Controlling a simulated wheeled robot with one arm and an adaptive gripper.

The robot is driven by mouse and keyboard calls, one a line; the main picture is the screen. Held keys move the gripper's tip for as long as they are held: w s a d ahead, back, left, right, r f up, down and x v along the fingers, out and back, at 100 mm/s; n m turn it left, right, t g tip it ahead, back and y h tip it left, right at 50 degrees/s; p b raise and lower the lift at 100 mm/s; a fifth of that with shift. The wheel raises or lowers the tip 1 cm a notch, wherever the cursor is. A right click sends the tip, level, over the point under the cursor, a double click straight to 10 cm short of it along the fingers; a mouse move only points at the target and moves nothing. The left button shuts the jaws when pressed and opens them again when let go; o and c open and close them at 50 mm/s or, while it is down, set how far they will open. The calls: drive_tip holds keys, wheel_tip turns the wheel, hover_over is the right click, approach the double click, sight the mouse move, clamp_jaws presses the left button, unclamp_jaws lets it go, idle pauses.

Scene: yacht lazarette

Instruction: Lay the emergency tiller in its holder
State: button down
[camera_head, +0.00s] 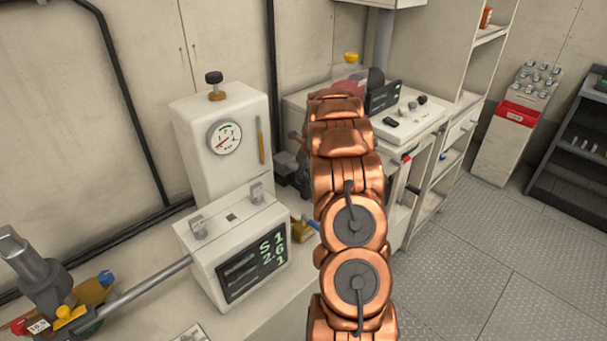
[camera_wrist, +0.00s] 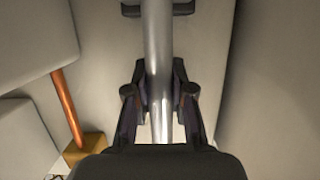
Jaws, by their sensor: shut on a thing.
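In the wrist view my gripper (camera_wrist: 160,100) is shut on a smooth grey metal bar, which I take to be the emergency tiller (camera_wrist: 158,50). The bar runs straight up the picture from between the fingers, and its far end is out of view. A dark bracket-like piece (camera_wrist: 183,8) shows on both sides of the bar at the top edge. I cannot tell whether it is the holder or whether the bar touches it. In the head view my copper arm hides most of the work area, and I cannot make out the held bar there.
A white box with a lit display (camera_head: 240,250) and a gauge cabinet (camera_head: 220,140) stand left of my arm. A grey rod (camera_head: 140,288) lies at lower left. In the wrist view a copper pipe (camera_wrist: 68,105) ends in a brass block (camera_wrist: 86,148). Floor at right is clear.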

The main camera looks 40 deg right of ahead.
drive_tip(key=shift+s+f, duration=0.1)
drive_tip(key=c, duration=0.9)
unclamp_jaws()
drive_tip(key=shift+d+r, duration=0.15)
drive_tip(key=shift+r, duration=0.4)
drive_tip(key=v, duration=1.1)
drive_tip(key=shift+s, duration=0.1)
